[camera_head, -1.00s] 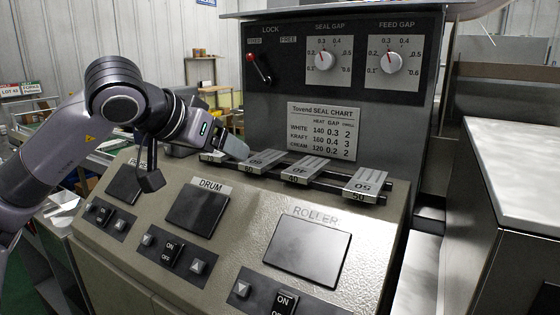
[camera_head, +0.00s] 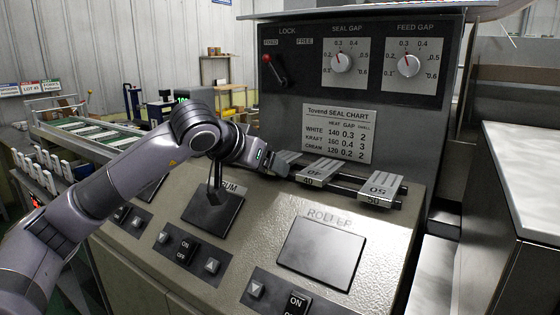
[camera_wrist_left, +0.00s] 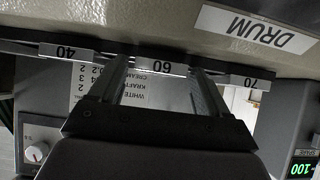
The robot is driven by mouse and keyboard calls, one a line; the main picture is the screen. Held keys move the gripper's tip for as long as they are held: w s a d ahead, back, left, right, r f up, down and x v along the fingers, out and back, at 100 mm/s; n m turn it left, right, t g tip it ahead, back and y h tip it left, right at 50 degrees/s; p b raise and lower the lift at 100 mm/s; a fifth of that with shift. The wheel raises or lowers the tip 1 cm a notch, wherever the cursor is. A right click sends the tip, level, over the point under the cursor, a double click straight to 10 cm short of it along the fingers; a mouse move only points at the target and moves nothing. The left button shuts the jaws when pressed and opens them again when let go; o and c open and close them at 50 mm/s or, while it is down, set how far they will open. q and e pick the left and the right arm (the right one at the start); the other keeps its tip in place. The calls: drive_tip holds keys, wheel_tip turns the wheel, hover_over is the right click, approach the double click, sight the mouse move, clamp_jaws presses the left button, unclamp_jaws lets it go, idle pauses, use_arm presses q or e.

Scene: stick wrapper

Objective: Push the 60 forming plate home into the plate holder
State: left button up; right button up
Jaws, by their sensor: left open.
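The plate holder (camera_head: 346,189) is a dark rail assembly across the top of the sloped panel, with grey forming plates on it. The 60 forming plate (camera_head: 288,157) is mostly hidden behind my left gripper in the head view. In the left wrist view its 60 tag (camera_wrist_left: 160,66) shows upside down between the fingertips. My left gripper (camera_head: 273,164) is open, its fingers either side of that tag in the wrist view. I cannot tell whether they touch the plate, or how deep it sits. My right gripper is not in view.
The 40 plate (camera_head: 324,172) and 50 plate (camera_head: 380,190) sit to the right on the holder. The 70 tag (camera_wrist_left: 246,82) shows in the wrist view. The DRUM screen (camera_head: 213,211) is below my wrist. A red-knobbed lock lever (camera_head: 274,70) stands on the upright panel behind.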

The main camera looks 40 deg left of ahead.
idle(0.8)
use_arm(q)
drive_tip(key=c, duration=1)
drive_tip(key=shift+r+p, duration=0.85)
drive_tip(key=shift+p, duration=0.1)
drive_tip(key=shift+r+p, duration=0.75)
drive_tip(key=shift+p, duration=0.05)
drive_tip(key=shift+f, duration=0.1)
